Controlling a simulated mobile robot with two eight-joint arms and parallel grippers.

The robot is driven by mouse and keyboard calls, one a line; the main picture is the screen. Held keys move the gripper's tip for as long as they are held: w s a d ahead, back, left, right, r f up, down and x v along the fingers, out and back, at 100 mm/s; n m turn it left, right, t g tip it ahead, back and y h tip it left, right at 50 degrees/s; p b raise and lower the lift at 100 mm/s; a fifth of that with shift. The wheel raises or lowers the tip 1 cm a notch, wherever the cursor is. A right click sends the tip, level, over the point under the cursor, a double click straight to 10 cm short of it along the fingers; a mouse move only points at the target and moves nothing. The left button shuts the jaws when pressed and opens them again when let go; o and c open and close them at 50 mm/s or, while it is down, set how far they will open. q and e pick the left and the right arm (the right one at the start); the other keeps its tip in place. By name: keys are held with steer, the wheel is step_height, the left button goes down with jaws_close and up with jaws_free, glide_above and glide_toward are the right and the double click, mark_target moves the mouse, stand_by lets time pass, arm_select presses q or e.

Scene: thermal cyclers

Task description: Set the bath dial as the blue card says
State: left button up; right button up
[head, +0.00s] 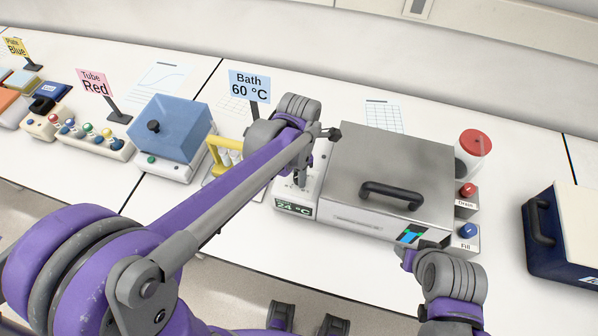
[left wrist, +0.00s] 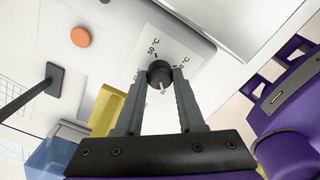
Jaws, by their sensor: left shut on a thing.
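The blue card (head: 249,87) reads "Bath 60 °C" and stands behind the bath. The metal-lidded bath (head: 385,165) has a display (head: 294,207) reading 24 °C. My left gripper (head: 302,180) reaches down over the panel at the bath's left end. In the left wrist view its two fingers are shut on the black dial (left wrist: 159,72), one on each side. The scale around the dial (left wrist: 166,46) shows a "50 °C" mark; the other marks are partly hidden. My right gripper (head: 407,258) is near the bath's front right corner, mostly hidden by its own arm.
Red Drain (head: 466,190) and blue Fill (head: 468,231) buttons sit at the bath's right end. A yellow rack (head: 217,155) and a blue-lidded device (head: 169,128) stand left of it. An orange button (left wrist: 81,37) shows in the left wrist view. A dark blue box (head: 560,235) is far right.

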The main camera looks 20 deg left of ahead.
arm_select(q)
jaws_close()
